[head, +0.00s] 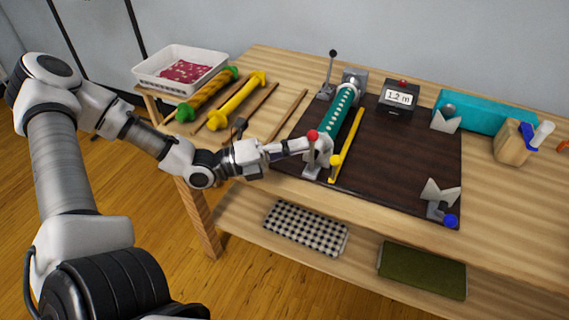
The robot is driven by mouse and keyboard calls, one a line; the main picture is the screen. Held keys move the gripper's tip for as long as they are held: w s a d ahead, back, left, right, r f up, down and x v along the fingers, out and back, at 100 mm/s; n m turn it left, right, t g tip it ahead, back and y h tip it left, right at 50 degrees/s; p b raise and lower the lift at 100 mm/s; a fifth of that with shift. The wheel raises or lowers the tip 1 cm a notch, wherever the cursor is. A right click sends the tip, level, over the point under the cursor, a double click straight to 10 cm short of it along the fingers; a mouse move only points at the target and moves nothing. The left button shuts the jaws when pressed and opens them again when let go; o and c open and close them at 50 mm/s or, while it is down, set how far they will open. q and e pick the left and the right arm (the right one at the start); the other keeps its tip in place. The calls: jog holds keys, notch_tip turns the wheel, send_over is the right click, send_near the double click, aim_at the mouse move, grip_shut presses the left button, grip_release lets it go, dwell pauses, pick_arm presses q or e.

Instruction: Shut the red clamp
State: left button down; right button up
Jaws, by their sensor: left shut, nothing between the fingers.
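The red clamp's round red knob (312,134) shows near the front left of the dark mat. Its grey metal body (313,168) stands below the knob, partly hidden by my gripper. A teal roll with pale dots (338,106) lies behind it. My left gripper (308,145) is shut and empty, with its fingertips right at the red knob. I cannot tell whether they touch it. My right gripper is out of view.
A yellow knob (335,160) and a yellow rod (346,145) lie just right of the clamp. A blue knob (450,221) sits at the mat's front right. A display box (399,97) stands behind. The mat's middle (405,150) is clear.

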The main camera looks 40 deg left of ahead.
pick_arm(q)
jog(key=shift+w+a+r+n+g+y+p, duration=0.15)
jog(key=shift+w+a+r+n+y+p, duration=0.05)
jog(key=shift+w+n+p, duration=0.3)
jog(key=shift+w+a+r+n+g+y+p, duration=0.15)
jog(key=shift+w+a+r+n+y+p, duration=0.05)
jog(key=shift+w+n+p, duration=0.25)
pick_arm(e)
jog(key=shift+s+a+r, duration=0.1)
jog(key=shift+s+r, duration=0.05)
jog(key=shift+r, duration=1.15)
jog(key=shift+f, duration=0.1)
